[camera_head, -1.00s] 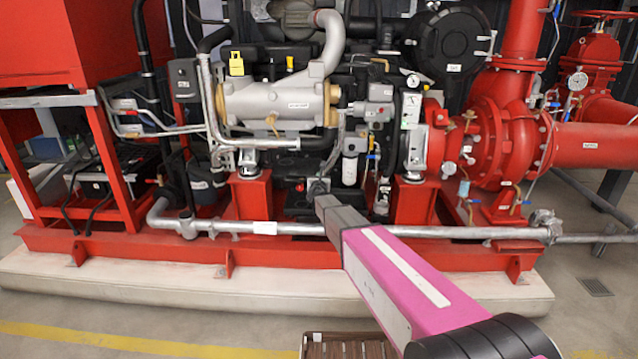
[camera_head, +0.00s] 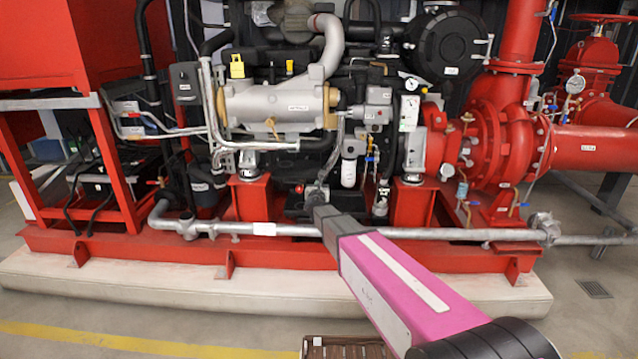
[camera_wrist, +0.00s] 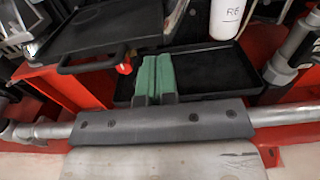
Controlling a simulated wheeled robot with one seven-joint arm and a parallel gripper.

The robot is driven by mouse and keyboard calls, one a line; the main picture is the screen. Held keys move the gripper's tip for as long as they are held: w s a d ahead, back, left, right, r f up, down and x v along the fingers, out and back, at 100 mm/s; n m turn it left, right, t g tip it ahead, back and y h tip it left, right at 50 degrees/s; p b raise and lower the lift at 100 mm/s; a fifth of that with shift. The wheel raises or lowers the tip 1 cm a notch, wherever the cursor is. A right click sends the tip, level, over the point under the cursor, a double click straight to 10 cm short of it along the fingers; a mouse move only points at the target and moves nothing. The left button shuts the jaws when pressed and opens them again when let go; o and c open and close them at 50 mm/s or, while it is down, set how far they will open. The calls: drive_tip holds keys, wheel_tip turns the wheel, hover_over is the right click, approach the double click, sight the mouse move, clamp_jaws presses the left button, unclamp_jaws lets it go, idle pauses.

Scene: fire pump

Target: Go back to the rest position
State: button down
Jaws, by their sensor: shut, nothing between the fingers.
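My gripper (camera_wrist: 154,80) shows in the wrist view with its two green fingers together and nothing between them. It points at the lower part of the fire pump's engine, over a black tray (camera_wrist: 205,75). In the head view my pink arm reaches from the lower right towards the engine (camera_head: 280,105), and the gripper end (camera_head: 316,195) is small there, in front of the red base frame (camera_head: 130,248). I cannot tell whether the gripper touches anything.
A grey horizontal pipe (camera_head: 455,234) runs along the front of the frame, close to my arm. The red pump (camera_head: 500,135) stands to the right, a red framework (camera_head: 110,170) to the left. A brown slatted thing (camera_head: 345,348) is at the bottom.

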drive_tip(key=s, duration=0.8)
drive_tip(key=s+d+f+m+g, duration=0.4)
drive_tip(key=s+d+m+g, duration=0.2)
drive_tip(key=s+m, duration=0.4)
drive_tip(key=s+d+f+m+g, duration=0.4)
drive_tip(key=s+d+m+g, duration=0.2)
drive_tip(key=m, duration=0.7)
drive_tip(key=s+d+f+m+g, duration=0.4)
drive_tip(key=s+d+m+g, duration=0.2)
drive_tip(key=s+m, duration=0.6)
drive_tip(key=s+d, duration=0.2)
drive_tip(key=s, duration=0.1)
drive_tip(key=shift+d+m+y, duration=0.3)
drive_tip(key=shift+d, duration=0.1)
drive_tip(key=shift+w, duration=0.1)
